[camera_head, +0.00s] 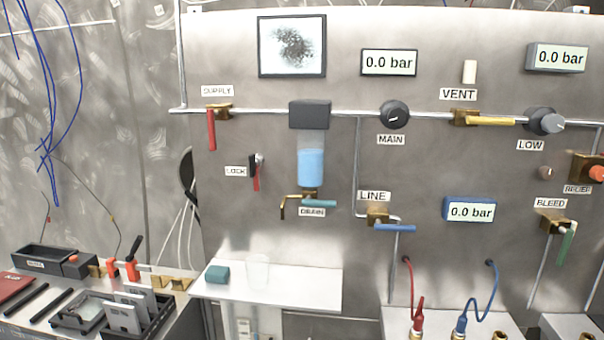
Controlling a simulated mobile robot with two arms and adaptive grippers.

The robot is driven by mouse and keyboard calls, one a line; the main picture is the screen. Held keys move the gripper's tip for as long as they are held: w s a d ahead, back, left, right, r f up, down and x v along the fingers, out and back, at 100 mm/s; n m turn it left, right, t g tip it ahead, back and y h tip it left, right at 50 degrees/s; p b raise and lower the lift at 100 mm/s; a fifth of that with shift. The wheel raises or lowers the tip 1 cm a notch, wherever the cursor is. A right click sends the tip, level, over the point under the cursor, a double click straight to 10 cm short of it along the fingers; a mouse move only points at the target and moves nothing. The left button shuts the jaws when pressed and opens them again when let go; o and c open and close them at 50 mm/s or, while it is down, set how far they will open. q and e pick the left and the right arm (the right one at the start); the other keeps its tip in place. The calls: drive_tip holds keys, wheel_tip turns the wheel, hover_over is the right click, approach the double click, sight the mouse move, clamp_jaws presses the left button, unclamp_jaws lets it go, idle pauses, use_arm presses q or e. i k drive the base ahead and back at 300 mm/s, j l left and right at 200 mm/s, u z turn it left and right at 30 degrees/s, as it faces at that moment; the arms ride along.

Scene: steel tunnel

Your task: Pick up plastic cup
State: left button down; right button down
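A clear, see-through plastic cup (258,272) stands upright on a small white shelf (310,289), in the lower middle of the head view. It sits just right of a teal block (217,273), with a small gap between them. The cup looks empty, though its clear walls make this hard to tell. Neither of my grippers shows in this view.
A grey panel with valves, gauges and a blue-filled bowl (311,167) rises behind the shelf. A drain spout (285,208) hangs above the cup. A bench with black trays (140,310) is at left. Cables and plugs (418,315) stand at right. The shelf's right half is clear.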

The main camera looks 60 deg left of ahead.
sight(257, 266)
drive_tip(key=u, duration=2.1)
drive_tip(key=i+j+z, duration=0.15)
drive_tip(key=j, duration=0.2)
drive_tip(key=i+j+z, duration=0.15)
drive_tip(key=j, duration=0.2)
